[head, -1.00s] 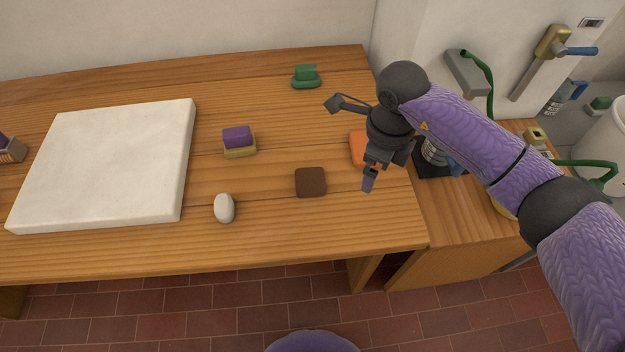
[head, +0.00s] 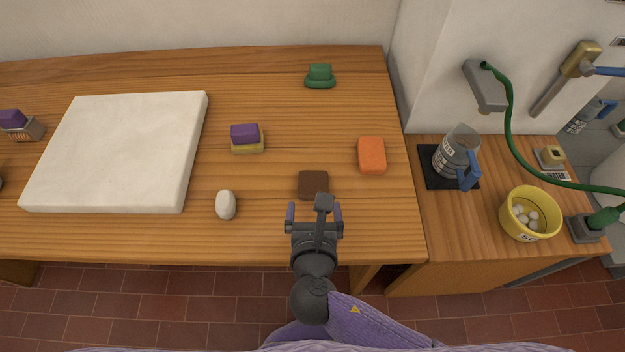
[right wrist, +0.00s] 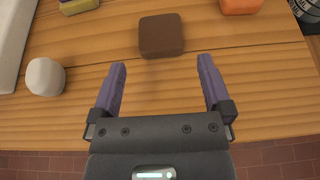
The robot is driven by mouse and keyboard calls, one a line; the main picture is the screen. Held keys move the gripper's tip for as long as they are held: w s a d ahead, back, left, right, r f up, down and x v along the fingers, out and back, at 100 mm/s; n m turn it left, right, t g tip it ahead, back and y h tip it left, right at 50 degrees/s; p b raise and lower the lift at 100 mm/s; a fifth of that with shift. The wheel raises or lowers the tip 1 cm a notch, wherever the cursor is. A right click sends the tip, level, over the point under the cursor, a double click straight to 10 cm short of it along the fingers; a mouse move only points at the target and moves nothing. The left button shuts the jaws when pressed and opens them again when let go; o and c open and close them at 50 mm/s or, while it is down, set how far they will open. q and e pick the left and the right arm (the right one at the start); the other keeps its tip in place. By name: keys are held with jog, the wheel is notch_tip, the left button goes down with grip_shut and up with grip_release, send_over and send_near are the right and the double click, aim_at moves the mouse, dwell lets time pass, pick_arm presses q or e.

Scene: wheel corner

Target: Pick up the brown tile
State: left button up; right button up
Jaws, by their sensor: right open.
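The brown tile (head: 313,184) is a small rounded square lying flat near the front edge of the wooden table. It also shows in the right wrist view (right wrist: 161,36), ahead of the fingertips and between their lines. My right gripper (head: 314,210) is open and empty in front of the tile, on the near side. Its two purple fingers also show in the right wrist view (right wrist: 162,72), spread wide and apart from the tile. In the head view the wrist part slightly overlaps the tile's near edge. My left gripper is not in view.
A white egg-shaped lump (head: 226,205) lies left of the tile, and an orange block (head: 371,155) lies to its right. A purple-and-yellow stack (head: 246,138), a green piece (head: 320,76) and a large white slab (head: 118,150) are also on the table. A yellow bucket (head: 529,213) stands on the right counter.

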aim_at(313, 184)
jog(key=b+x, duration=0.1)
jog(key=x, duration=0.2)
jog(key=f+b+x, duration=0.1)
jog(key=b+x, duration=0.1)
jog(key=x, duration=0.1)
jog(key=b+x, duration=0.2)
jog(key=x, duration=0.1)
jog(key=shift+s+f, duration=0.25)
jog(key=shift+r, duration=0.2)
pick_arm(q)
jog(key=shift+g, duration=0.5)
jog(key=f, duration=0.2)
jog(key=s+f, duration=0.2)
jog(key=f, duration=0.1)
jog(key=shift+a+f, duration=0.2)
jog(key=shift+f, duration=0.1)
pick_arm(e)
jog(key=c, duration=1)
